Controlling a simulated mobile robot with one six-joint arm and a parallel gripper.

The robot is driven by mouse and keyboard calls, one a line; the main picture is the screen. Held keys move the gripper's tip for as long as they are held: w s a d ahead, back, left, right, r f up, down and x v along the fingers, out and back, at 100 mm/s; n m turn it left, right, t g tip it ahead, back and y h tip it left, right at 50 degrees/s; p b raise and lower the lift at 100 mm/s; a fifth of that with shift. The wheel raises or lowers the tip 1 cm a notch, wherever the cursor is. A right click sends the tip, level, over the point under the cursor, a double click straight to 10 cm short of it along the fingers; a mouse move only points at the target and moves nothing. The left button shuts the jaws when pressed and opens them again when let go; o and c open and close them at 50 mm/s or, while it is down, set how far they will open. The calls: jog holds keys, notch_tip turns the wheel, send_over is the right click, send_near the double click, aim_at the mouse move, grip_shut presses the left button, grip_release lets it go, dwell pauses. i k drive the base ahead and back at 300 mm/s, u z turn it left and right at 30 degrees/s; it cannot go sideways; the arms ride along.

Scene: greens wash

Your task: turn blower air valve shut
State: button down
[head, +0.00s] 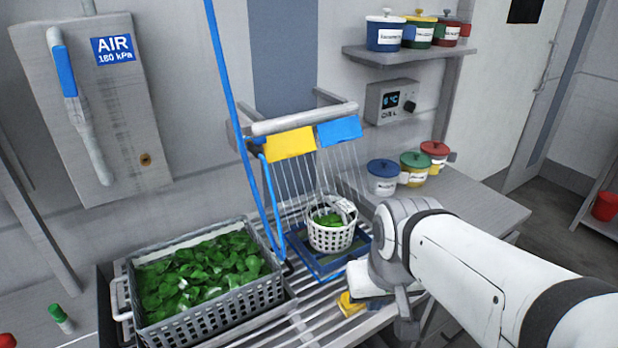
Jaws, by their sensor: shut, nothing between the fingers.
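The air panel (90,110) hangs on the wall at upper left, with a blue sign reading AIR 180 kPa. The valve's blue lever (66,72) lies nearly in line with the pale pipe (92,145) on the panel. The blower bar (305,118) is at centre, with thin pale streaks running down from it toward a white basket (330,238) of greens. My gripper (352,298) is low at the centre right, below my wrist and well away from the valve. It is shut and empty; my wrist hides part of it.
A grey crate of leaves (205,318) stands on the slatted table below the panel. A blue hose (228,90) hangs between panel and blower. Lidded jars stand on the shelf (400,52) and counter at right. The space before the panel looks clear.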

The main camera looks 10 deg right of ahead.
aim_at(63, 61)
jog(key=u, duration=1.4)
